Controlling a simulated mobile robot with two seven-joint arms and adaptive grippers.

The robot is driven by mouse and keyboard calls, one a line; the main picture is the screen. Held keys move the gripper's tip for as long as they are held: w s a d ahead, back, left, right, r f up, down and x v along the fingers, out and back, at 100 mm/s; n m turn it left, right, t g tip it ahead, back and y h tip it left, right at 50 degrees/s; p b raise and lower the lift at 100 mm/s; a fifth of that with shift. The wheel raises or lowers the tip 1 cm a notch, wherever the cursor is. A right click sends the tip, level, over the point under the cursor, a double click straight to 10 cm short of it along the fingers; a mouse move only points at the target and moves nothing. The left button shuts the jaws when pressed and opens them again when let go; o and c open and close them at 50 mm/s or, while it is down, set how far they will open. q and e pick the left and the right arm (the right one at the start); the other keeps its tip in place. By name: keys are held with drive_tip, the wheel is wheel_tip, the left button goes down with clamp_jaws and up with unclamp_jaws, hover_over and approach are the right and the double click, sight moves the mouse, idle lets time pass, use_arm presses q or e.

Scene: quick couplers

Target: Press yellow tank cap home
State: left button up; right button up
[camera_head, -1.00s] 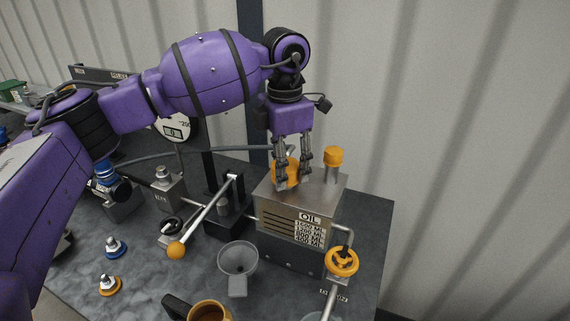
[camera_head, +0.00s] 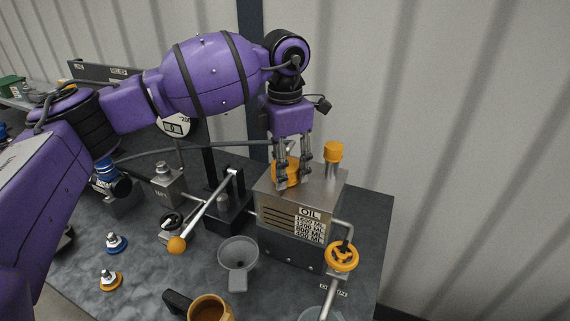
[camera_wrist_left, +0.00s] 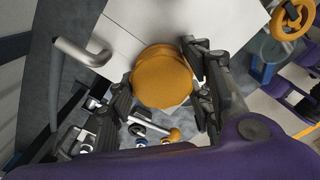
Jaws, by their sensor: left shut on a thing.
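The yellow tank cap (camera_head: 287,176) is on top of the grey metal oil tank (camera_head: 275,205), toward its left side. My left gripper (camera_head: 293,178) reaches down from above and is shut on the cap. In the left wrist view the cap (camera_wrist_left: 162,78) sits between the two fingers of my gripper (camera_wrist_left: 163,90), above the tank top (camera_wrist_left: 222,22). Whether the cap is fully seated cannot be told, since the fingers hide part of its lower edge. My right gripper is not in view.
A yellow-capped filler post (camera_head: 333,154) stands on the tank's right rear. A yellow handwheel (camera_head: 342,256) is at the tank's front right. A lever with an orange knob (camera_head: 177,245), a grey funnel (camera_head: 238,254) and a yellow mug (camera_head: 210,309) stand nearby.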

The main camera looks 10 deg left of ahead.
use_arm(q)
drive_tip(key=shift+f, duration=0.25)
drive_tip(key=o, duration=1)
drive_tip(key=shift+o, duration=0.2)
drive_tip(key=shift+r, duration=0.1)
wheel_tip(320, 180, up, 12)
